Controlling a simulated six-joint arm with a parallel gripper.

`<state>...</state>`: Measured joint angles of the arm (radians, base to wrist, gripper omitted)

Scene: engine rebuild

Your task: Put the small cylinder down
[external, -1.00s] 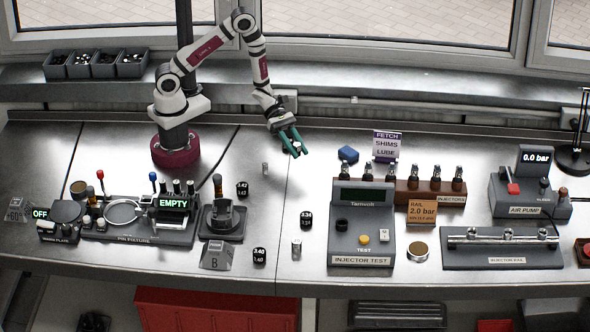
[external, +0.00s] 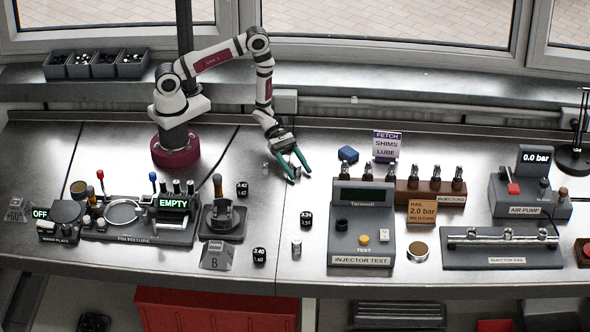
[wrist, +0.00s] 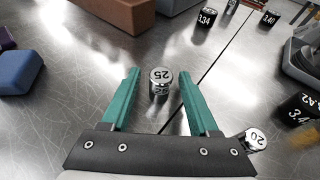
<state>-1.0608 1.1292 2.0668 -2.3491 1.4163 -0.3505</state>
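The small metal cylinder (wrist: 160,82), marked 25, stands upright between my fingers in the wrist view and appears to rest on the bench. My gripper (wrist: 159,74) is open, with a visible gap between the cylinder and each teal finger. In the external view my gripper (external: 300,180) is low over the middle of the bench, fingers pointing down. The cylinder between them is too small to make out clearly there.
A second small cylinder (wrist: 256,139), marked 20, stands close beside my gripper; it also shows in the external view (external: 265,168). A third cylinder (external: 296,248) stands nearer the front edge. A blue block (external: 348,154) and the injector test unit (external: 361,240) are to the right.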

